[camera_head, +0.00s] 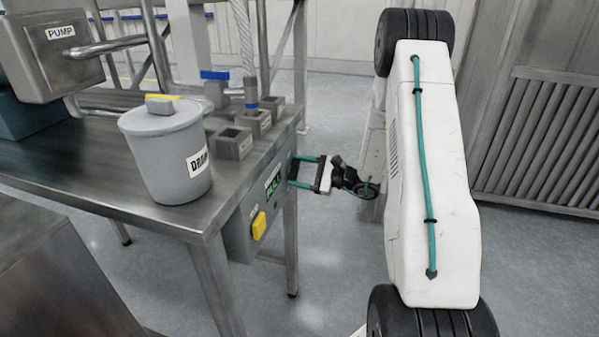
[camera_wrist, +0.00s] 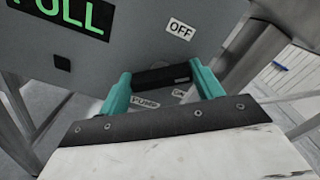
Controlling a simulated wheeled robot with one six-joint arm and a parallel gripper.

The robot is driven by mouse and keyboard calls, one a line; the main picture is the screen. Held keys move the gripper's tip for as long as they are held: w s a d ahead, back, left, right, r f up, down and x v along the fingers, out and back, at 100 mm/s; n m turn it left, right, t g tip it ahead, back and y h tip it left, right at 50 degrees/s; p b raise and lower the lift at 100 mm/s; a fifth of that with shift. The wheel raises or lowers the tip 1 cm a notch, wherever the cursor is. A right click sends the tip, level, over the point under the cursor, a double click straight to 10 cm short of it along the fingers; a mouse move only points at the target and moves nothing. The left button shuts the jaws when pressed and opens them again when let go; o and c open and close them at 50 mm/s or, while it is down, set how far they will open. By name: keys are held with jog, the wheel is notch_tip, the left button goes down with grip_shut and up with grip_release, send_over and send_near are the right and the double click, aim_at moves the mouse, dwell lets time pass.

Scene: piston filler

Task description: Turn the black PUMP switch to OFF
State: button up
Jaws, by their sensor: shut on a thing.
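The black PUMP switch (camera_wrist: 162,76) shows in the wrist view as a dark bar lying across the picture on the grey panel. My gripper (camera_wrist: 160,84) has one teal finger at each end of the bar and is shut on it. A white OFF label (camera_wrist: 180,28) is on the panel above and right of the switch. A PUMP label (camera_wrist: 145,103) and another, partly hidden label (camera_wrist: 179,93) sit below the bar. I cannot tell which label the switch points to. In the head view my gripper (camera_head: 293,171) is against the panel's right part, and the switch is not clearly visible.
The control panel (camera_head: 236,232) hangs below the steel table's edge, with a green display (camera_head: 273,185) and a yellow switch (camera_head: 259,225). A grey DRAIN bucket (camera_head: 160,165) and grey square blocks (camera_head: 232,143) stand on the table (camera_head: 110,175).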

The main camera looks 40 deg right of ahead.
jog(key=n, duration=1)
jog(key=shift+s+a+f+n, duration=0.1)
jog(key=shift+a+f+n, duration=0.05)
jog(key=shift+f+n, duration=0.15)
dwell(0.4)
jog(key=o, duration=1)
jog(key=shift+r, duration=0.1)
jog(key=v, duration=0.8)
